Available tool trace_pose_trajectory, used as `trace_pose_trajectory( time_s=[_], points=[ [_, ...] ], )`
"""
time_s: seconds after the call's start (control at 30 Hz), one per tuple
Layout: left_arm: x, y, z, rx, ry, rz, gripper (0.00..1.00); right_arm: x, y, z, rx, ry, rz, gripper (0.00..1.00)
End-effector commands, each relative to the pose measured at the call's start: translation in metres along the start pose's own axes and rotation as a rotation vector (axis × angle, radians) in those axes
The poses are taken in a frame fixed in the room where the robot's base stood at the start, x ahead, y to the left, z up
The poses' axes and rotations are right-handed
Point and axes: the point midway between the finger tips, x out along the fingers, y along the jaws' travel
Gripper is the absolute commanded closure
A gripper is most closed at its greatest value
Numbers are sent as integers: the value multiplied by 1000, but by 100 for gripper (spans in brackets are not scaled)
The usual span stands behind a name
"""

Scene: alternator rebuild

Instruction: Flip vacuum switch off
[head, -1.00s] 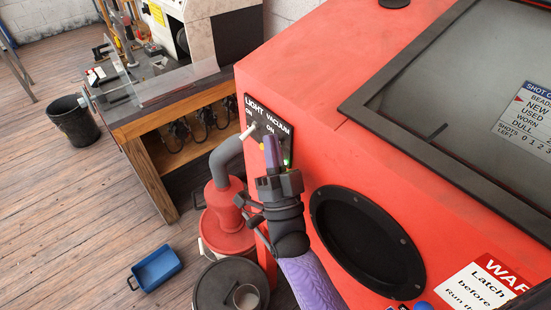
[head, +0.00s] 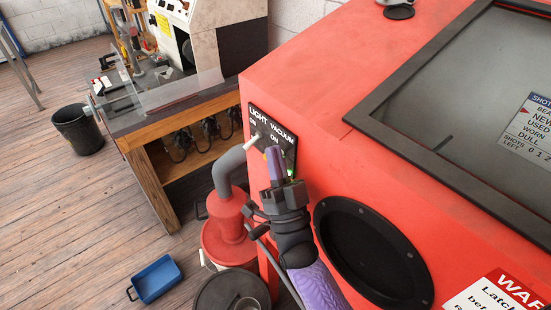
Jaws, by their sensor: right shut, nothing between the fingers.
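The black switch plate (head: 268,131) is on the side of the red cabinet (head: 320,95), with LIGHT and VACUUM labels, each with ON below it. The vacuum switch is hidden behind my right gripper (head: 275,163), whose purple-tipped fingers are shut and empty in front of the plate's vacuum side. A small green glow (head: 291,181) shows beside the fingers. Whether the fingers touch the switch cannot be told. My left gripper is not in view.
A round black port (head: 372,252) is right of my right wrist. A red vacuum canister (head: 229,222) with a grey hose stands below left. A wooden bench (head: 148,160), black bucket (head: 77,126) and blue tray (head: 156,279) are further left, with open floor between.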

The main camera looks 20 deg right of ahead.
Motion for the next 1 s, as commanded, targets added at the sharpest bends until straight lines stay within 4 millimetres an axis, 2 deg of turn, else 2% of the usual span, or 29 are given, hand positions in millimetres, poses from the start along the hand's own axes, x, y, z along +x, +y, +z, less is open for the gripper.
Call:
trace_pose_trajectory(
  time_s=[0.27, 0.43, 0.6, 0.83, 0.93, 1.0],
  points=[
    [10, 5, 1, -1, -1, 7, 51, -5, 0, 4, -2, -2, -4, 100],
    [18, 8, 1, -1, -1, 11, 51, -8, 1, 7, -86, -3, -103, 100],
    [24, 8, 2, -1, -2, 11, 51, -11, 1, 10, -84, -2, -101, 100],
    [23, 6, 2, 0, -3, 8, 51, -10, 1, 8, -84, -1, -100, 100],
    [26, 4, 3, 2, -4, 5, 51, -18, 2, 9, -84, -3, -99, 100],
    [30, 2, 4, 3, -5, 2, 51, -30, 4, 10, -84, -5, -99, 100]
  ],
)
